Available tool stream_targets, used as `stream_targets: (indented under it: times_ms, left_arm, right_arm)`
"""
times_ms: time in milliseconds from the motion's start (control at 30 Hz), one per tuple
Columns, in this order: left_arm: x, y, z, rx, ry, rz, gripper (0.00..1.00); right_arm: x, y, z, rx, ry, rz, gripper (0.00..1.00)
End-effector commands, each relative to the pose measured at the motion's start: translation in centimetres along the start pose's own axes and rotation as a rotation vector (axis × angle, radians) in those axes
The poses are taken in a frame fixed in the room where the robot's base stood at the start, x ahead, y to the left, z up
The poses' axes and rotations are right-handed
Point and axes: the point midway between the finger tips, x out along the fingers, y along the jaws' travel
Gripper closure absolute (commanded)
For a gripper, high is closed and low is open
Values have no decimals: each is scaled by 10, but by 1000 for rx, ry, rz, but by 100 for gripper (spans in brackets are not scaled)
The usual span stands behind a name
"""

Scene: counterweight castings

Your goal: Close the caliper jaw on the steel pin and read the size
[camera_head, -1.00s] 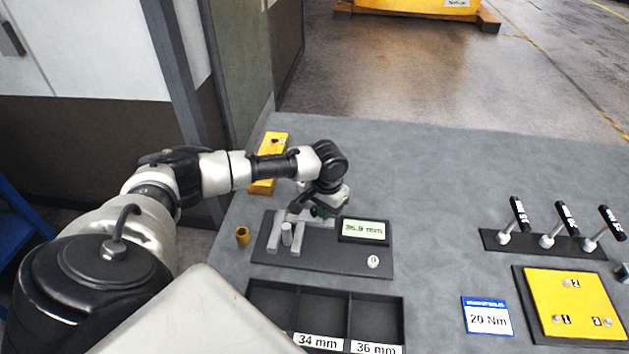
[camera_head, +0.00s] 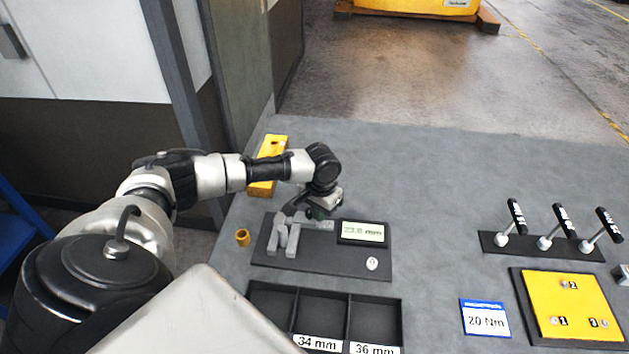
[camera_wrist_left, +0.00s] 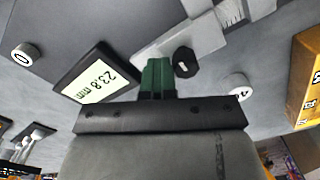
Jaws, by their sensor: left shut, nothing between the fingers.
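The caliper on its dark base (camera_head: 335,262) stands at the middle of the bench. Its pale jaws (camera_head: 293,243) stand on both sides of the upright steel pin (camera_head: 283,236), with no clear gap visible. The caliper's display (camera_head: 362,232) reads 23.8 mm, clearest in the left wrist view (camera_wrist_left: 84,78). My left gripper (camera_head: 318,213) is shut and empty over the sliding part. In the left wrist view its green fingertips (camera_wrist_left: 156,76) are beside a black knob (camera_wrist_left: 185,63) on the slider; contact is not certain. My right gripper is not in view.
A black tray (camera_head: 327,292) with 34 mm and 36 mm labels lies in front. A brass bushing (camera_head: 242,237) and a yellow block (camera_head: 268,166) are left. Levers (camera_head: 550,241), a yellow plate (camera_head: 566,302) and a 20 Nm card (camera_head: 486,318) are right. The middle-right bench is clear.

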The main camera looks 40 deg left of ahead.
Motion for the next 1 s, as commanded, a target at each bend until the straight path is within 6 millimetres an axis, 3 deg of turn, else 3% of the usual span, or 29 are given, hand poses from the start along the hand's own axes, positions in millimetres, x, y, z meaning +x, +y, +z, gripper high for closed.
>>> stream_targets:
  times_ms: [1000]
  left_arm:
    - [1, -5, 2, -4, -5, -8, 100]
  right_arm:
    - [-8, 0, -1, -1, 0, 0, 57]
